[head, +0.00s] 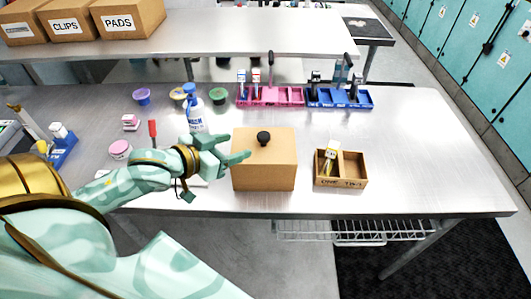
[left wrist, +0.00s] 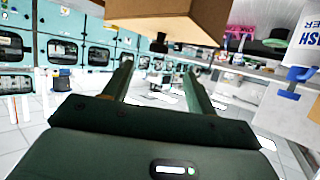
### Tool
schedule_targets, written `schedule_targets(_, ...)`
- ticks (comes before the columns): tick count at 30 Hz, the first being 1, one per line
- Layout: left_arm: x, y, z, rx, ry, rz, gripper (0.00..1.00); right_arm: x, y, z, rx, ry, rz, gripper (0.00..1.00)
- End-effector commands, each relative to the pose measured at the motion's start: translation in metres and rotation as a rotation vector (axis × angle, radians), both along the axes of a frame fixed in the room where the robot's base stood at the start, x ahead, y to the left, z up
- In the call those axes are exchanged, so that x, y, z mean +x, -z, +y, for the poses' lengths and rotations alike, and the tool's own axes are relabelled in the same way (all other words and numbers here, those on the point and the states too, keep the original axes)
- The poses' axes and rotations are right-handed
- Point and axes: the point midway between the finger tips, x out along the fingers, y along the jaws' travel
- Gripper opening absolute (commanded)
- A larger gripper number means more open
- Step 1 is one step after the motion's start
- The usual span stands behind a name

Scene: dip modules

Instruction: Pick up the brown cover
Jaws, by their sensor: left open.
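The brown cover (head: 263,168) is a box-shaped lid with a black round knob (head: 263,138) on top. It sits on the metal table near the front edge. In the left wrist view part of a brown box surface, likely the cover (left wrist: 165,15), shows at the top, beyond my fingers. My left gripper (head: 240,150) is just left of the cover in the head view, with its fingers apart and nothing between them. In the left wrist view the open left gripper (left wrist: 155,85) shows both fingers. What is under the cover is hidden. My right gripper is not in view.
A wooden two-compartment tray (head: 340,183) stands right of the cover. A wash bottle (head: 194,112) stands behind my left gripper. Pink (head: 270,97) and blue (head: 340,98) racks are at the back. The table's right side (head: 430,150) is clear.

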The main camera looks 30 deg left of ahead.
Motion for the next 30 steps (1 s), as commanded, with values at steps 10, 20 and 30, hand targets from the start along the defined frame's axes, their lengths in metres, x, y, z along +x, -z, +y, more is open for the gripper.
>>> schedule_targets(10, 0.051, 0.022, -0.011, 0.000, 0.000, -0.001, 0.57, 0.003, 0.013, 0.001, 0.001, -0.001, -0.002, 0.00)
schedule_targets(20, 0.088, 0.038, -0.021, 0.001, -0.001, -0.001, 0.57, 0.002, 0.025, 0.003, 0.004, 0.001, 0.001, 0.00)
schedule_targets(30, 0.099, 0.042, -0.024, 0.002, 0.001, 0.001, 0.57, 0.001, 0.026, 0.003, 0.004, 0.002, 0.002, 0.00)
